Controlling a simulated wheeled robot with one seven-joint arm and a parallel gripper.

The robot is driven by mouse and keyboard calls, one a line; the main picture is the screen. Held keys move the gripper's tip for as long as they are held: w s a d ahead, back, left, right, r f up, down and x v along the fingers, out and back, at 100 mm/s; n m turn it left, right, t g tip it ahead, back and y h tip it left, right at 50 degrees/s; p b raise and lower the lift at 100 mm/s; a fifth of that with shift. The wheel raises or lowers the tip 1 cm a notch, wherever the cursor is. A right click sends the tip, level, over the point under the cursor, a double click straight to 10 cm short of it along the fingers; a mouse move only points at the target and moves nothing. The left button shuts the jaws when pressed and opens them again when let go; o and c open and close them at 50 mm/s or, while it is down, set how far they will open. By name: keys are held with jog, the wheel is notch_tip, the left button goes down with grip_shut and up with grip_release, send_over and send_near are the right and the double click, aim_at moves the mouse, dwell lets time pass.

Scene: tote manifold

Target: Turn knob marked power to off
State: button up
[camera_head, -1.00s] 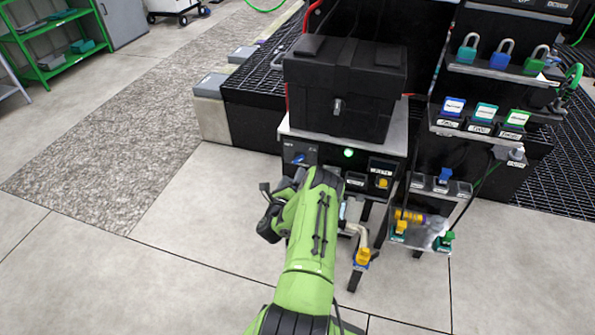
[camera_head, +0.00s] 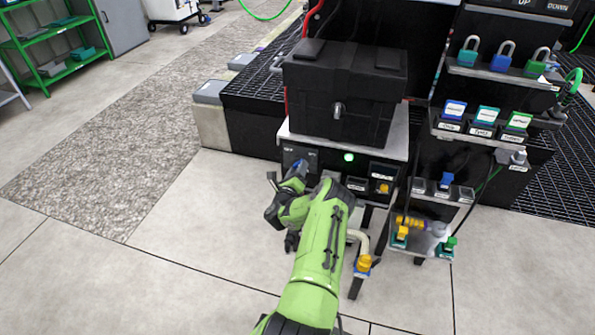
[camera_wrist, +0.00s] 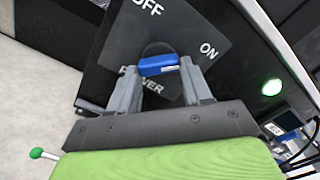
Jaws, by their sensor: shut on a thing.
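The knob (camera_wrist: 158,66) is a blue bar on a dark panel plate (camera_wrist: 195,25) lettered OFF above, ON at the right and POWER below, partly hidden by my fingers. My gripper (camera_wrist: 157,72) is shut on the blue knob, with one grey finger at each end of the bar. In the wrist view the bar lies nearly level, its right end slightly higher; which mark it points to I cannot tell. In the head view my gripper (camera_head: 288,174) is at the left of the panel front, mostly covering the knob.
A lit green lamp (camera_head: 348,157) sits right of the knob, with a yellow knob (camera_head: 384,188) farther right. A black box (camera_head: 345,90) stands on top. A bent pipe with a yellow valve (camera_head: 363,263) is right of my arm. The floor at left is clear.

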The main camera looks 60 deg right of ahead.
jog(key=shift+n, duration=0.3)
jog(key=shift+r+n+p, duration=0.2)
jog(key=shift+n+p, duration=1.6)
jog(key=shift+n, duration=2.55)
jog(key=shift+r+n+p, duration=0.15)
jog(key=shift+n+p, duration=1.65)
jog(key=shift+n, duration=2.55)
jog(key=o, duration=1.1)
jog(key=shift+c, duration=0.2)
jog(key=s+a+p, duration=0.2)
jog(key=a+p, duration=0.2)
jog(key=a, duration=1.1)
jog(key=shift+s+a+p, duration=0.2)
jog(key=shift+a+p, duration=0.15)
jog(key=shift+p, duration=0.05)
